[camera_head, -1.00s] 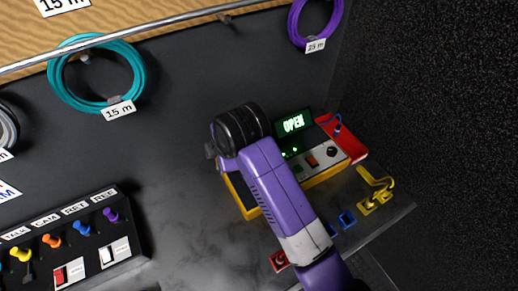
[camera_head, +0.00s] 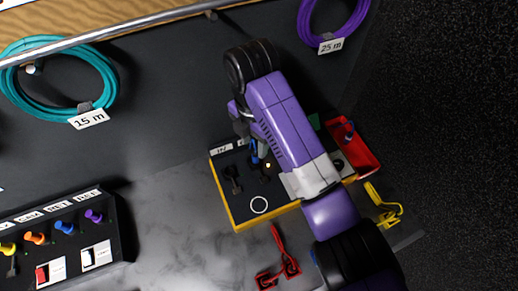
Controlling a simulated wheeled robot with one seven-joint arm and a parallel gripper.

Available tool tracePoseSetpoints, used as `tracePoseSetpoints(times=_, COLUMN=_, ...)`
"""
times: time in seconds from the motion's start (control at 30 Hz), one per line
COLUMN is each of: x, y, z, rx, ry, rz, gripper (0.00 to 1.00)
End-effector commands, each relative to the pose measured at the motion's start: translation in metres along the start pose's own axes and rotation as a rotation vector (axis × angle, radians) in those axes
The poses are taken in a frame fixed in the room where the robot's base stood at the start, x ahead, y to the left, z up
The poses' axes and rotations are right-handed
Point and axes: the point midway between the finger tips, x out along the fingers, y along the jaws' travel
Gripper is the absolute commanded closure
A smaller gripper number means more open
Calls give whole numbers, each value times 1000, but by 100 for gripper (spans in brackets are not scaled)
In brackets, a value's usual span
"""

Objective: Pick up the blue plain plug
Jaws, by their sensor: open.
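A blue plug (camera_head: 254,151) stands at the back of the yellow-edged black panel (camera_head: 235,218), partly hidden by my gripper. My gripper (camera_head: 252,142) is open, reaching down from the purple arm right at this plug. One finger shows in front of the plug; whether the fingers are on both sides of it or touch it, I cannot tell. A second blue piece (camera_head: 350,133) lies in the red tray (camera_head: 368,158) at the panel's right end. Whether either is plain is too small to tell.
Black plugs or levers (camera_head: 232,178) stand on the panel near a white ring (camera_head: 259,205). A switch box (camera_head: 60,245) stands left. Cable coils hang behind.

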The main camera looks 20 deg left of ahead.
Motion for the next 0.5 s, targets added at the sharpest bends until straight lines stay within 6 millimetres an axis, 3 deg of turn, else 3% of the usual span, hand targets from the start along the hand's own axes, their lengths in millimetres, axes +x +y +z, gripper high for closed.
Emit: tracePoseSetpoints(times=0.5, x=62, y=-1, z=3, rx=3, ry=0, rz=-1, gripper=56)
